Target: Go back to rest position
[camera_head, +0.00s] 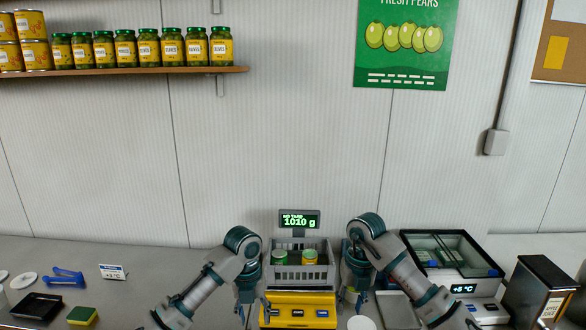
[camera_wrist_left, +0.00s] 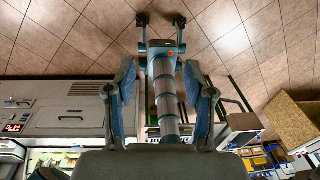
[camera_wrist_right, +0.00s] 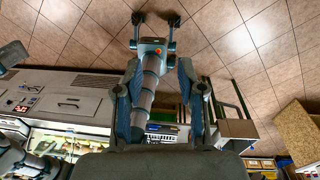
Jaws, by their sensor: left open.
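My left gripper (camera_head: 251,306) hangs pointing down at the left side of the yellow scale (camera_head: 298,300). Its two fingers stand apart in the left wrist view (camera_wrist_left: 160,90), with nothing between them. My right gripper (camera_head: 352,303) hangs pointing down at the scale's right side. Its fingers are also apart and empty in the right wrist view (camera_wrist_right: 162,92). A grey crate (camera_head: 299,273) sits on the scale between the grippers, with a green-topped can (camera_head: 281,257) and a yellow-labelled can (camera_head: 310,258) in it. The scale display (camera_head: 299,220) reads 1010 g.
A cooler box (camera_head: 452,262) and a dark juice carton (camera_head: 540,296) stand at the right. A metal tray (camera_head: 397,310) lies beside the right arm. A sponge (camera_head: 82,316), blue tongs (camera_head: 64,276) and a price sign (camera_head: 113,272) are at the left. A shelf (camera_head: 130,72) holds jars and cans.

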